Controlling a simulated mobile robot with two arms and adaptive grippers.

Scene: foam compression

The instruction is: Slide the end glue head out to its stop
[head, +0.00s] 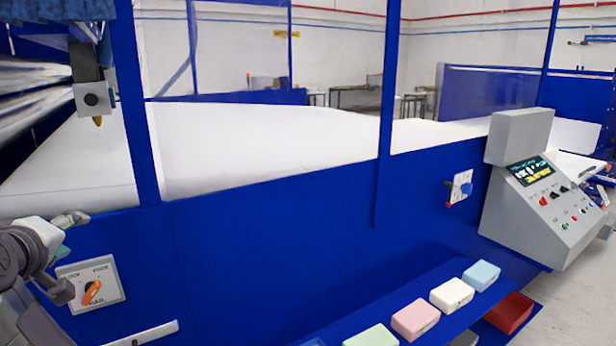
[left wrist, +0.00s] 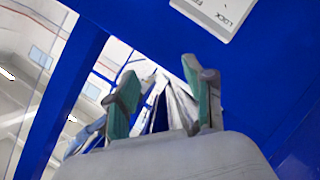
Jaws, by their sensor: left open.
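The end glue head (head: 92,98) is a dark block with a grey plate and an orange nozzle tip. It hangs beside the blue post at the upper left, above the white foam (head: 250,145). My left gripper (head: 66,255) is low at the left, below the glue head and apart from it. Its fingers are open with nothing between them, and their teal pads show in the left wrist view (left wrist: 162,85). A white plate (head: 112,274) with an orange knob (head: 91,292) sits just right of the gripper. This plate, lettered LOCK, also shows in the left wrist view (left wrist: 222,12). My right gripper is out of view.
Blue posts (head: 385,90) and a long blue side panel (head: 300,240) edge the machine. A grey control console (head: 540,190) stands at the right. Several coloured foam blocks (head: 415,318) lie on a low blue shelf. A white bar handle (head: 150,334) is at bottom left.

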